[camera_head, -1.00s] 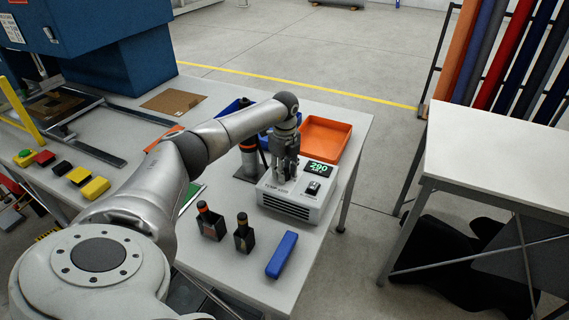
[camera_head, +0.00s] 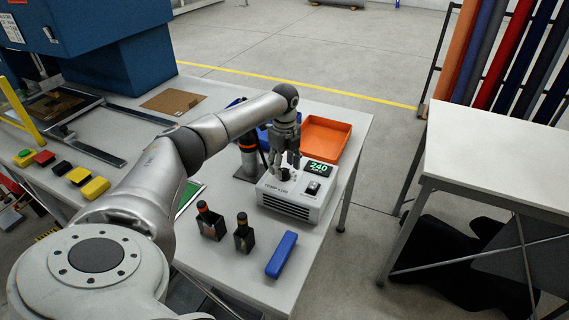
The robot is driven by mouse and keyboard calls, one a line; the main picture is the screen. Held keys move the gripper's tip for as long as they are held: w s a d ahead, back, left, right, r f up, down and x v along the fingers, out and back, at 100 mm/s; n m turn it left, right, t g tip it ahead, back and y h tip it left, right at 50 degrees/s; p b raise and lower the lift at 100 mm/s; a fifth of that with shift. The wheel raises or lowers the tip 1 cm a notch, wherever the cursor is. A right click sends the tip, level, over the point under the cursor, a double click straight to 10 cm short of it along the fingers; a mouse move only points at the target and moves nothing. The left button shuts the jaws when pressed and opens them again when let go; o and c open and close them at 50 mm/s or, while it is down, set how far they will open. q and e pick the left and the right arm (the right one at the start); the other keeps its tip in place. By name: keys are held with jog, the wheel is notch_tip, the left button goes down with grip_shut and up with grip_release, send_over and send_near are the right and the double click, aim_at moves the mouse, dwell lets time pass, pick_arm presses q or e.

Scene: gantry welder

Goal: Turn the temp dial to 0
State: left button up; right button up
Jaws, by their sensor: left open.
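A light grey control box (camera_head: 290,205) stands near the right end of the table. Its small screen (camera_head: 318,168) shows 240 in green, and a dark rocker switch (camera_head: 313,187) sits below it. The temp dial is on the box's top left part, above the "TEMP" lettering; my gripper largely hides it. My left gripper (camera_head: 287,170) points down over the dial from above, with its fingers apart at the dial. I cannot tell whether the fingers touch it. My right gripper is not in view.
An orange tray (camera_head: 327,137) stands behind the box, and a dark post (camera_head: 248,158) to its left. Two dark holders with bottles (camera_head: 211,221) and a blue bar (camera_head: 282,254) lie in front. Colored buttons (camera_head: 80,176) are at the left.

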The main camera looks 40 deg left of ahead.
aim_at(284, 171)
pick_arm(q)
notch_tip(284, 171, up, 10)
dwell(0.3)
dwell(0.5)
